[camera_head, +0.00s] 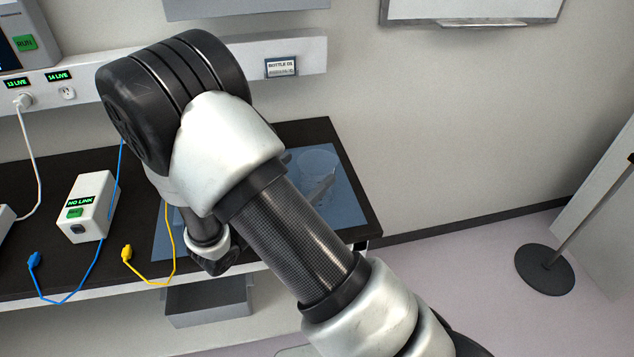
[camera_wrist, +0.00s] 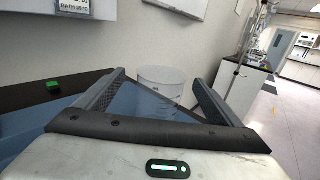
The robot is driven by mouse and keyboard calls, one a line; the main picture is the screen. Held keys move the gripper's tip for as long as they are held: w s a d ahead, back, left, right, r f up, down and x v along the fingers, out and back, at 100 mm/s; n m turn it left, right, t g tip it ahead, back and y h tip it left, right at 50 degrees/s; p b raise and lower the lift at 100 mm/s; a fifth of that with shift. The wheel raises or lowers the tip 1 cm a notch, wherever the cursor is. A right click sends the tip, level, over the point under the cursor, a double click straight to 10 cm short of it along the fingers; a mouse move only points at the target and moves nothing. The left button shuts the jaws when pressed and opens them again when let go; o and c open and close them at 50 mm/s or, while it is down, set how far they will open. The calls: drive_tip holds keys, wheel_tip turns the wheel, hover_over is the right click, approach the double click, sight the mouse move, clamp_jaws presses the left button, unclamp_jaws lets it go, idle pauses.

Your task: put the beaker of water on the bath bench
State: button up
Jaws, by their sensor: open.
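A clear glass beaker (camera_head: 316,170) stands upright on a blue mat (camera_head: 349,205) at the right end of the dark bench (camera_head: 309,129). In the wrist view the beaker (camera_wrist: 160,82) shows ahead, between my two fingers and beyond or near their tips; I cannot tell the exact depth. My gripper (camera_wrist: 158,80) is open, with nothing clamped in it. In the head view my arm hides most of the gripper and part of the mat. The water in the beaker is hard to make out.
A white box (camera_head: 92,208) marked NO LINK sits on the bench, with a blue cable and a yellow cable (camera_head: 174,262) near it. A wall rail with sockets runs behind. A stand with a round base (camera_head: 545,270) is on the floor at right.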

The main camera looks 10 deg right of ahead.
sight(326, 159)
drive_tip(key=d, duration=0.1)
drive_tip(key=w+d+f, duration=0.1)
drive_tip(key=w+d, duration=0.1)
drive_tip(key=shift+w+d+f, duration=0.2)
drive_tip(key=shift+d+f, duration=0.05)
drive_tip(key=shift+w+d, duration=0.35)
